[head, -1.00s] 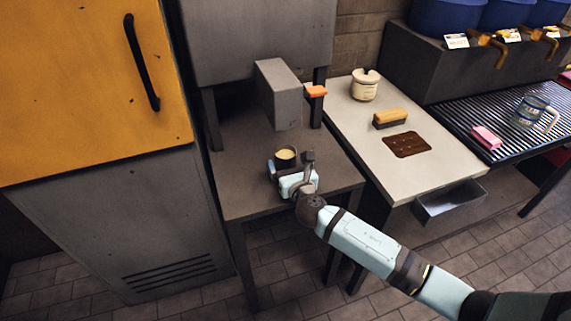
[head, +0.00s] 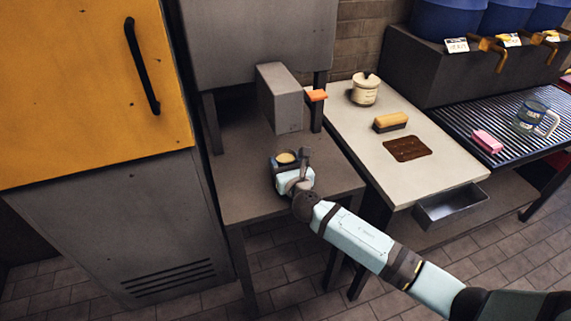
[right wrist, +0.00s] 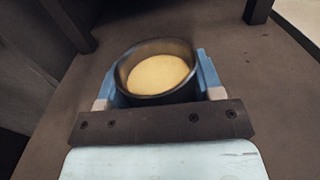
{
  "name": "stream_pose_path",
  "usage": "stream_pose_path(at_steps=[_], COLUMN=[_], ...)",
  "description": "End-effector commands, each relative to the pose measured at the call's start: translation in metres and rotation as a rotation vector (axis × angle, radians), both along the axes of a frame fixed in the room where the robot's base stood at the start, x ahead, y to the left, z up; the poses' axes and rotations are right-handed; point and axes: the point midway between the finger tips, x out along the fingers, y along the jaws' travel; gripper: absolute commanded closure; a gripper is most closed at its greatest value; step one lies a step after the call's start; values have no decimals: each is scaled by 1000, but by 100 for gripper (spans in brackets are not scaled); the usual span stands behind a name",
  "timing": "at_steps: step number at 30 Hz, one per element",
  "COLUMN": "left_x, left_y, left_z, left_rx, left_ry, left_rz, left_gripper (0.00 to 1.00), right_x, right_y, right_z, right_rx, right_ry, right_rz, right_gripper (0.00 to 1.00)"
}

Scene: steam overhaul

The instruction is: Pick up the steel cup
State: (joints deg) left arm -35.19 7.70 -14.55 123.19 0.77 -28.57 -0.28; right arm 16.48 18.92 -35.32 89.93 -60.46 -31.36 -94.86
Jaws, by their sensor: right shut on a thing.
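The steel cup (head: 287,165) is a small dark round cup with a pale yellow fill, at the dark side table. In the right wrist view the cup (right wrist: 150,98) sits upright or nearly so between two blue fingers, its rim in full view. My right gripper (head: 289,160) is shut on the cup, one finger on each side; the gripper (right wrist: 157,80) also shows in the right wrist view. The cup's lower part is hidden by the gripper, and I cannot tell whether its base touches the table. My left gripper is out of view.
The dark table (head: 240,195) has bare room around the cup. A grey box (head: 279,98) stands behind it. An orange cabinet (head: 75,90) is at left.

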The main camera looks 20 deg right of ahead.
Motion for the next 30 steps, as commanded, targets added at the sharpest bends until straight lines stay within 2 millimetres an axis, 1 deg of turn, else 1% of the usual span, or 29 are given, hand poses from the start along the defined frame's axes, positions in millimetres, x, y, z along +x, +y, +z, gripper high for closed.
stream_pose_path(at_steps=[5,12,13,17,20,24,27,30], left_x=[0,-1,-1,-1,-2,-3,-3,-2], left_y=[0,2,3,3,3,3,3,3], left_z=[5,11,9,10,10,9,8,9], left_rx=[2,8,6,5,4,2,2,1], left_ry=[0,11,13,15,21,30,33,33], left_rz=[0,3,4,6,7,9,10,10], left_gripper=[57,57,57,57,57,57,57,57], right_x=[0,0,-7,-35,-62,-104,-130,-150], right_y=[0,0,0,-2,-2,-3,-5,-5], right_z=[11,42,37,36,36,35,35,35], right_rx=[-1,-1,-1,-1,0,1,0,1], right_ry=[-3,-3,0,1,2,3,2,1], right_rz=[0,0,1,1,2,2,1,1], right_gripper=[77,77,77,77,77,77,77,77])
